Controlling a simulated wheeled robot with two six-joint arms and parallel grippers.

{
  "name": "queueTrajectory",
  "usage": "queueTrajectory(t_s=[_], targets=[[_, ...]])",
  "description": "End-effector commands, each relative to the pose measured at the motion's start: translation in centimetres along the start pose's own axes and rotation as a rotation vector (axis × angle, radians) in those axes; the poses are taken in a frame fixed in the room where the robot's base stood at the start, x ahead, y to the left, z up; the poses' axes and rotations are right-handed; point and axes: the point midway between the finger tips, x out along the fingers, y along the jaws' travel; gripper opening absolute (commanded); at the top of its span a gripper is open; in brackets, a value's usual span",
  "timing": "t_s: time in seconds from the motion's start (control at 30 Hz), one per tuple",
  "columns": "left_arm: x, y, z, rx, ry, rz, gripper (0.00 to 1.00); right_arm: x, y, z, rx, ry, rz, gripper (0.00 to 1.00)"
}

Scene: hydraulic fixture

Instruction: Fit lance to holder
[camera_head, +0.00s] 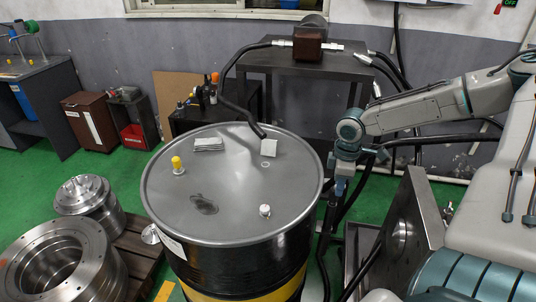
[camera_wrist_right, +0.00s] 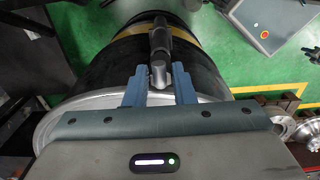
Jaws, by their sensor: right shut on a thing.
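My right gripper (camera_head: 340,186) has blue fingers and points down beside the right rim of the grey-topped drum. In the right wrist view its fingers (camera_wrist_right: 158,85) are shut on a grey metal rod-like tool, the lance (camera_wrist_right: 159,45). In the head view a dark upright shaft (camera_head: 325,238) below the gripper seems to be the lance, close beside the drum; I cannot tell if they touch. No holder can be identified for certain. My left gripper is not in view.
The drum (camera_head: 240,205) carries a yellow-capped fitting (camera_head: 177,165) and a small cap (camera_head: 265,210). A dark table (camera_head: 270,60) with a brown block (camera_head: 308,43) and black hoses (camera_head: 230,75) stands behind. A metal plate (camera_head: 410,225) stands at right.

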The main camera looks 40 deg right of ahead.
Motion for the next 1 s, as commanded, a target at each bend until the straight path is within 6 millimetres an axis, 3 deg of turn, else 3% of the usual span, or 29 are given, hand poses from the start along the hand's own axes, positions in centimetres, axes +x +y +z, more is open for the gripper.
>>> queueTrajectory(t_s=[0.37,1.0], targets=[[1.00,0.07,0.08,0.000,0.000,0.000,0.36,1.02,0.00,0.00,0.000,0.000,0.000,0.01],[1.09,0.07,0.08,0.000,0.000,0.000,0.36,1.11,0.00,0.00,0.000,0.000,0.000,0.01]])
